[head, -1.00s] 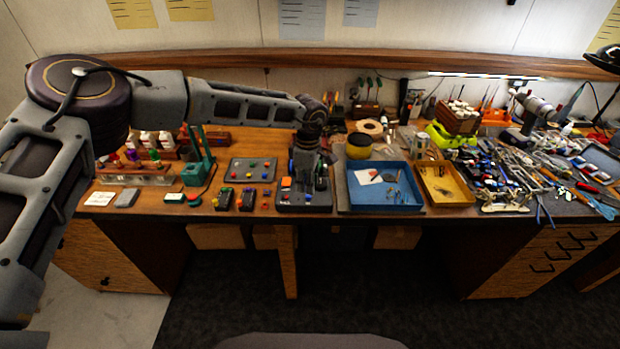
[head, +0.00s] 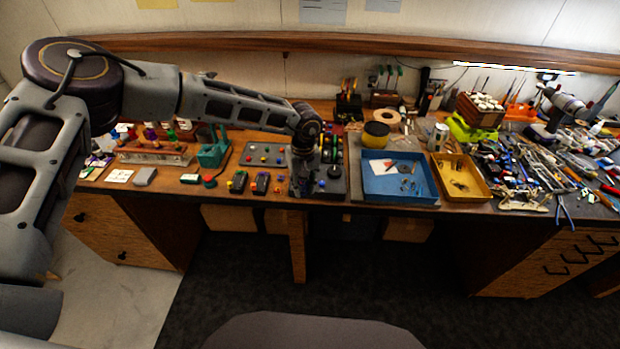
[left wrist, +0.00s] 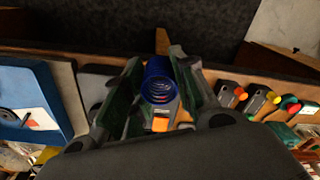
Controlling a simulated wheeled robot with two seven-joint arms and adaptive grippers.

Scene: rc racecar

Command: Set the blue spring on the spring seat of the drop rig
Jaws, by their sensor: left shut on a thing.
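My left gripper (head: 302,183) hangs over the front part of the bench, left of the blue tray. In the left wrist view its two dark green-grey fingers (left wrist: 160,90) are shut on the blue spring (left wrist: 160,80), whose coils face the camera. The spring is too small and hidden to make out in the head view. A teal stand (head: 213,153) on the bench, left of my gripper, may be the drop rig. Its spring seat is too small to make out. My right gripper is not in view.
A blue tray (head: 400,194) and a yellow tray (head: 478,192) lie right of my gripper. A small-part mat (head: 264,155) and dark controllers (head: 261,184) lie to its left. A rack of coloured parts (head: 155,157) stands farther left. Tools crowd the bench's right side.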

